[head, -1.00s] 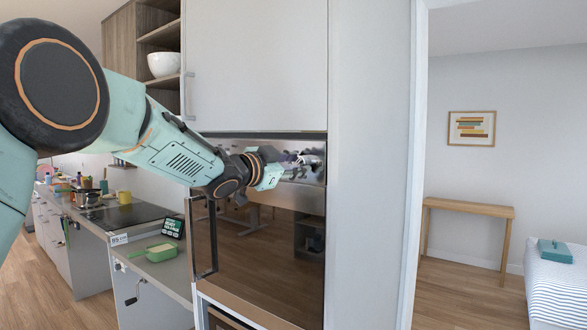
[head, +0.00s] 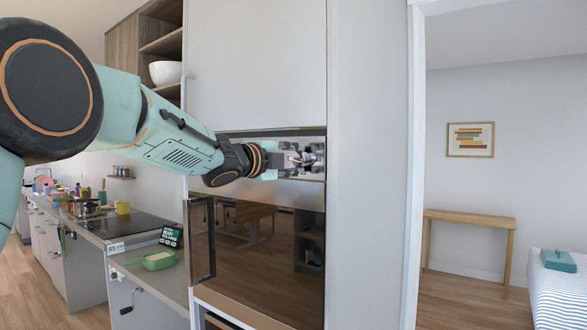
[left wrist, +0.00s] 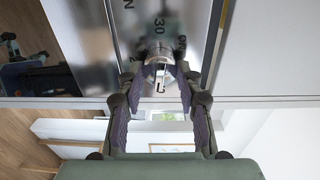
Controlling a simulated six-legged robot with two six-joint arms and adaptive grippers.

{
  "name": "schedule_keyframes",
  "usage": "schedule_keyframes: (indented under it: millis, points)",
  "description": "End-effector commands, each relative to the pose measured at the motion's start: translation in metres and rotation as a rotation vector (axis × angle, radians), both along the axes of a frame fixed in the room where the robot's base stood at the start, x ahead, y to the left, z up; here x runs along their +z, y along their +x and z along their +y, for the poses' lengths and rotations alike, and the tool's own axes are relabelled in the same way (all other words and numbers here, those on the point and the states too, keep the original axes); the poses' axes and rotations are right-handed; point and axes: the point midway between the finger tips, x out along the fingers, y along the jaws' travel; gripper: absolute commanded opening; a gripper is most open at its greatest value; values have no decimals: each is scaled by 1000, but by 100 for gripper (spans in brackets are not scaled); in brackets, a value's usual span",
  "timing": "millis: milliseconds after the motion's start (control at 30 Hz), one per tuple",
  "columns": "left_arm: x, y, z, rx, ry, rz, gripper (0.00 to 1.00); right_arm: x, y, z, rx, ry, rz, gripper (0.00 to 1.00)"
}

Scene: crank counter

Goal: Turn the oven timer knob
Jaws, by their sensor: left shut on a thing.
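The oven (head: 262,240) is built into a tall white cabinet, with a steel control panel along its top and a dark glass door below. In the left wrist view, the round silver timer knob (left wrist: 158,55) stands out from the steel panel, with "30" and other dark marks around it. My left gripper (left wrist: 159,74) has one finger on each side of the knob and is shut on it. In the head view my left gripper (head: 312,159) is at the right part of the panel, and its fingers hide most of the knob. My right gripper is in neither view.
The oven door's vertical handle (head: 202,240) is at its left edge. A doorway opens on the right.

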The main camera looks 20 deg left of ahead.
Motion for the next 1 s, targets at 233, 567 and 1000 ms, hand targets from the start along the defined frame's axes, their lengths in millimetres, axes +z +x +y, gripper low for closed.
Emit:
schedule_keyframes:
  millis: [233, 567, 1000]
  points:
    - [-4, 0, 0, 1, 221, -79, 4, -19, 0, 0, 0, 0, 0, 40]
    - [-5, 0, 0, -1, 516, -186, 4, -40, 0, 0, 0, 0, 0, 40]
    - [-4, 0, 0, 0, 907, -330, 4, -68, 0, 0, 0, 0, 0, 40]
